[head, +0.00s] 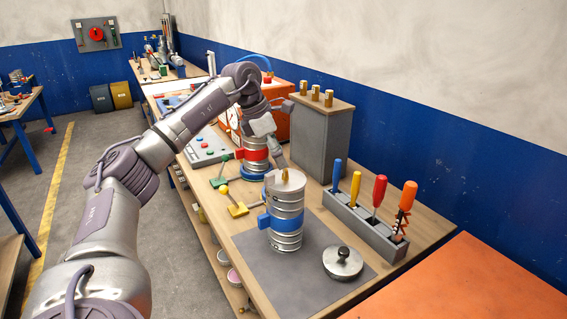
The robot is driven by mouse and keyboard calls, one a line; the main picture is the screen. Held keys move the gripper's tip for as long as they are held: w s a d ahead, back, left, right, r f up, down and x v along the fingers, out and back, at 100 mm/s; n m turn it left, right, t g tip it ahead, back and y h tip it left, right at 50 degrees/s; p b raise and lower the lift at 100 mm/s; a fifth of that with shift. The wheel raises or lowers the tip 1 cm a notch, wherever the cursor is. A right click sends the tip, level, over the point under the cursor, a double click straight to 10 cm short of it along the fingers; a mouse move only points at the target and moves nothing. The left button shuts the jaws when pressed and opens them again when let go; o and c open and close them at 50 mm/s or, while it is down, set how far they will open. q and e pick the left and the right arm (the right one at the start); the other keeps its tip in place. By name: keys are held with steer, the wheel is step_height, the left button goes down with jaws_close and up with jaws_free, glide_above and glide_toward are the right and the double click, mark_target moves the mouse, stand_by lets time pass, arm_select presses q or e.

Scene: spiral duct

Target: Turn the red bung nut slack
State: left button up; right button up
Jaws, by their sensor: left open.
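My right gripper is out of view.
A grey rack (372,228) holds several coloured-handled tools at the right. A round metal lid (342,263) lies on the grey mat (275,288). A grey box (320,138) with brass fittings stands behind. Green (220,181) and yellow (238,209) levers lie left of the ducts.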

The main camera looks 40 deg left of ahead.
mark_target(283, 174)
arm_select(q)
steer(key=shift+x, duration=1.8)
steer(key=c, duration=1.2)
steer(key=shift+o, duration=0.2)
steer(key=shift+n, duration=0.3)
